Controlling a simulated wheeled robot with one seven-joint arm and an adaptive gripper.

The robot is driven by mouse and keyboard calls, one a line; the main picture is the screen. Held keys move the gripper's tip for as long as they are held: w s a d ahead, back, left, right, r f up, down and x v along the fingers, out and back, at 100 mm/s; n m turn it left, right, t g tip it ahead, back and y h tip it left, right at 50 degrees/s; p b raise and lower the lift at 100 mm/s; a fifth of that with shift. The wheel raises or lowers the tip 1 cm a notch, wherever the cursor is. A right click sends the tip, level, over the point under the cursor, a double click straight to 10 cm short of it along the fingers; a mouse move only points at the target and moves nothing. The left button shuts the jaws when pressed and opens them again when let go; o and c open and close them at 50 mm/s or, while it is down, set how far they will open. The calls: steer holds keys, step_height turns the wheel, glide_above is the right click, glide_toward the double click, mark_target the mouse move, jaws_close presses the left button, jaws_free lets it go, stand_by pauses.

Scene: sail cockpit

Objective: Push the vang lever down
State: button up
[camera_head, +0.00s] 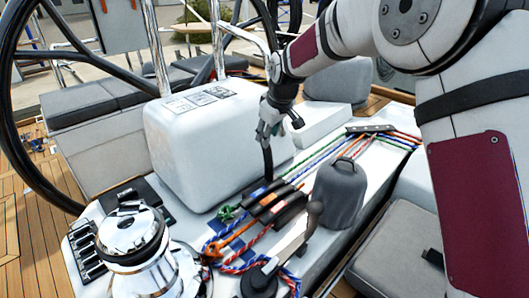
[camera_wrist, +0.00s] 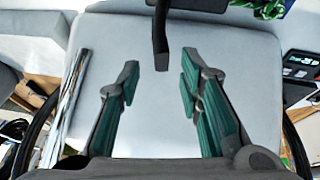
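A raised black lever (camera_head: 267,163) stands up from the row of rope clutches in the head view; I take it to be the vang lever, though no label is readable. It also shows in the wrist view (camera_wrist: 160,40), coming down from the top edge with its free end near the gap between my fingertips. My gripper (camera_head: 267,132) is just above the lever in the head view. In the wrist view my gripper (camera_wrist: 158,80) is open, its green-padded fingers apart on either side of the lever's end. Contact cannot be told. The other clutch levers (camera_head: 275,204) lie down.
A large white box (camera_head: 200,135) stands just left of my gripper and fills the wrist view's background. A chrome winch (camera_head: 133,238) is at front left. A grey covered winch (camera_head: 338,193) and a winch handle (camera_head: 300,240) are on the right. Coloured ropes (camera_head: 350,147) run back from the clutches.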

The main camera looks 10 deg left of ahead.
mark_target(268, 162)
steer(key=x, duration=0.9)
steer(key=shift+f, duration=0.35)
steer(key=shift+w, duration=0.1)
jaws_close()
